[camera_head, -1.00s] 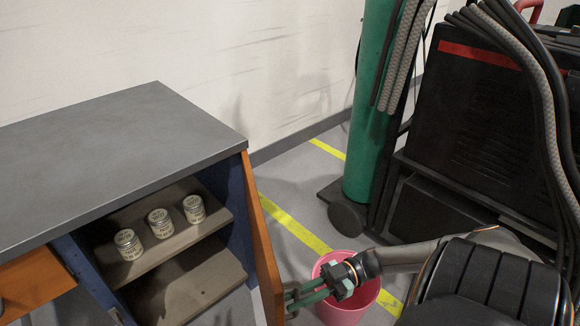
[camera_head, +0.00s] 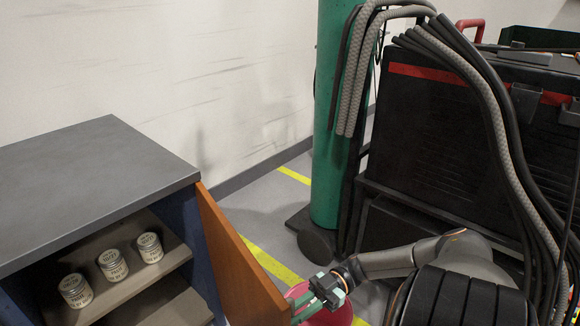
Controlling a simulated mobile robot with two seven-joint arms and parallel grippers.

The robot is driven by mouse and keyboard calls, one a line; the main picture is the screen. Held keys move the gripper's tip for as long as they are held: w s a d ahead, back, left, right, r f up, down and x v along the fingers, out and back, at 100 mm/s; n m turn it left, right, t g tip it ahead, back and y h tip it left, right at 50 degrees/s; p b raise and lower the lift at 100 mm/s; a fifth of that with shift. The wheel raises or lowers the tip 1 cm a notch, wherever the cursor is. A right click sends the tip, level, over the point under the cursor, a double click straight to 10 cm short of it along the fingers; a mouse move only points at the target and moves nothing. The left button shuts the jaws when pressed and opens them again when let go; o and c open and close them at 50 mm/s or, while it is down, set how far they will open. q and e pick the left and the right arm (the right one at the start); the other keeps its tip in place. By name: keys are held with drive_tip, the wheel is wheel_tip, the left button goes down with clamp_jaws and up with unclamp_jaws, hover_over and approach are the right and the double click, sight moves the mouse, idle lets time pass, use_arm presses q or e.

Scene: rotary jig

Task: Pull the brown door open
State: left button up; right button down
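The brown door (camera_head: 240,262) of the grey-topped cabinet (camera_head: 85,185) stands swung out from the cabinet's right side, so the inside is exposed. My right gripper (camera_head: 299,311) comes in from the right, with its green fingers at the door's outer edge, low in the view. The fingertips and any handle there are partly hidden by the door and the frame's bottom edge. I cannot tell whether the fingers are shut on anything. My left gripper is not in view.
Three labelled jars (camera_head: 112,264) stand on the cabinet's shelf. A pink bucket (camera_head: 338,316) is behind my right gripper. A green cylinder (camera_head: 335,120) and black machine (camera_head: 450,140) with hoses stand at the right. Yellow-striped floor (camera_head: 265,205) lies between cabinet and cylinder.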

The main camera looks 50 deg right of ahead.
drive_tip(key=c, duration=0.8)
unclamp_jaws()
drive_tip(key=shift+c, duration=0.2)
drive_tip(key=b+v, duration=0.3)
drive_tip(key=v, duration=0.9)
drive_tip(key=shift+d, duration=0.25)
drive_tip(key=shift+s, duration=0.1)
drive_tip(key=shift+a, duration=0.1)
